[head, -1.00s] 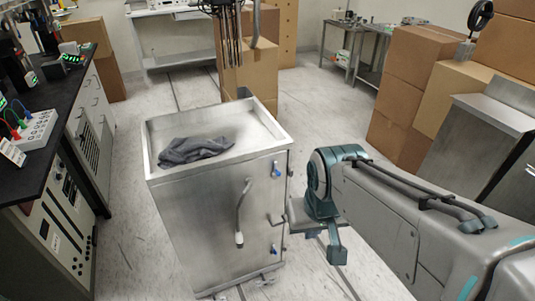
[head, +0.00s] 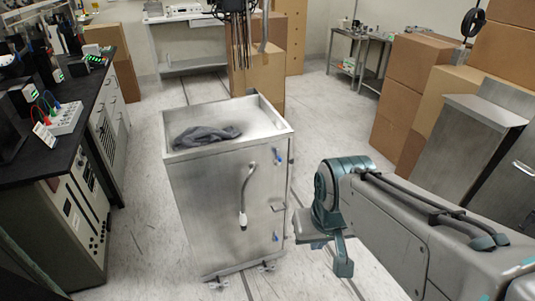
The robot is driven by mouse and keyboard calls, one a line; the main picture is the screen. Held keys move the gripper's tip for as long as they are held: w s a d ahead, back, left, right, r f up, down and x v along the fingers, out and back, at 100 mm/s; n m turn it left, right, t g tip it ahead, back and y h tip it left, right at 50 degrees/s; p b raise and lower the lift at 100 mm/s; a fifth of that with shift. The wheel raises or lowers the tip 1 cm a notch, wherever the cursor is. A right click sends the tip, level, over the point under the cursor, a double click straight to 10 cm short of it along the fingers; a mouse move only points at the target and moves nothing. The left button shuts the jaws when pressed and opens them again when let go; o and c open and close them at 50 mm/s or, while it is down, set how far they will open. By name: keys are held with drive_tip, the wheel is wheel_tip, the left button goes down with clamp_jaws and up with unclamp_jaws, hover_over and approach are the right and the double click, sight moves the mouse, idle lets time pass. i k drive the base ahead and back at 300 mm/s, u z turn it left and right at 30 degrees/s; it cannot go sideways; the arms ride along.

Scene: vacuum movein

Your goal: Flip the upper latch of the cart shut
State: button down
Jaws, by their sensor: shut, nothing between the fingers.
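The metal cart (head: 205,205) stands in the middle of the head view, its front door facing me. The upper latch (head: 277,157) is a small blue-handled lever near the door's top right corner. It is too small to tell whether it is flipped shut. A similar lower latch (head: 276,237) sits near the bottom right. A curved handle (head: 246,195) hangs on the door, and a small metal bracket (head: 279,207) sits between the latches. My gripper (head: 335,258) is shut and empty, pointing down, right of the cart and lower in the picture than the upper latch, apart from it.
A dark cloth (head: 205,137) lies in the cart's top tray. A bench with instruments (head: 62,165) runs along the left. Cardboard boxes (head: 415,65) and a metal cabinet (head: 465,140) stand at the right. Floor between cart and boxes is clear.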

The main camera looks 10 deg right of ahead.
sight(279, 159)
drive_tip(key=u, duration=0.6)
drive_tip(key=i, duration=0.6)
drive_tip(key=z, duration=1.8)
